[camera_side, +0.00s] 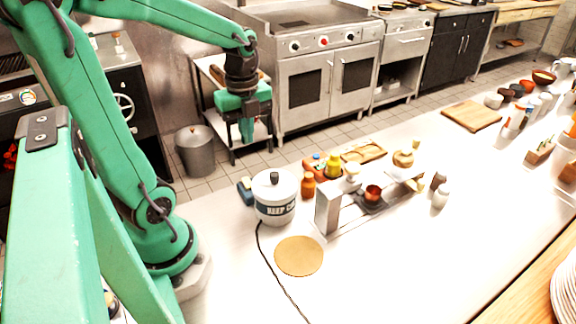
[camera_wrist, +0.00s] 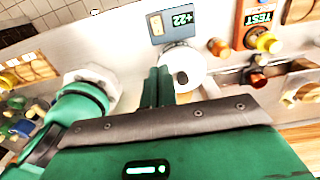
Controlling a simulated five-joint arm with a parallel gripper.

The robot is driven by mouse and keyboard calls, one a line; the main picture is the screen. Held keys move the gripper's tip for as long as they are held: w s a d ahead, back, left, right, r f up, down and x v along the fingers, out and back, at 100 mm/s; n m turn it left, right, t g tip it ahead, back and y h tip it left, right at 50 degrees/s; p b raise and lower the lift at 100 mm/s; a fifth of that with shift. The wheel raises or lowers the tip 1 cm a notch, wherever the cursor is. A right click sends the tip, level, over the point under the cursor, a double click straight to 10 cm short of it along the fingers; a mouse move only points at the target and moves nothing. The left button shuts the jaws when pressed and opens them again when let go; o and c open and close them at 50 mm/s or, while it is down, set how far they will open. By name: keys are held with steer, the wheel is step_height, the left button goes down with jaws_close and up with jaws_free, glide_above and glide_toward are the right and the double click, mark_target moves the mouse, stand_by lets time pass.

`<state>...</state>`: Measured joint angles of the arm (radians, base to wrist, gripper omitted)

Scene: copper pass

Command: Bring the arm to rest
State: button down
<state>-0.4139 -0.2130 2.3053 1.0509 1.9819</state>
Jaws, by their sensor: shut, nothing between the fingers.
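My green arm reaches up and across the left of the side view. My gripper (camera_side: 246,132) hangs from its end, pointing down, above the far edge of the counter and well clear of everything on it. Its fingers are together with nothing between them. In the wrist view my gripper (camera_wrist: 158,80) shows as two green fingers side by side, in front of the white rice cooker (camera_wrist: 185,72).
The white cooker (camera_side: 274,196) stands on the counter (camera_side: 400,270) with a round tan mat (camera_side: 298,256) before it. The front counter is clear.

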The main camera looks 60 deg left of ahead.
steer(key=shift+d, duration=0.1)
steer(key=s+d+r+n+t, duration=0.2)
steer(key=d+r+n+t, duration=0.3)
steer(key=d+n, duration=0.5)
steer(key=r+n, duration=0.1)
steer(key=n, duration=0.7)
steer(key=shift+d+r+t, duration=0.25)
steer(key=shift+r+t, duration=0.05)
stand_by(0.7)
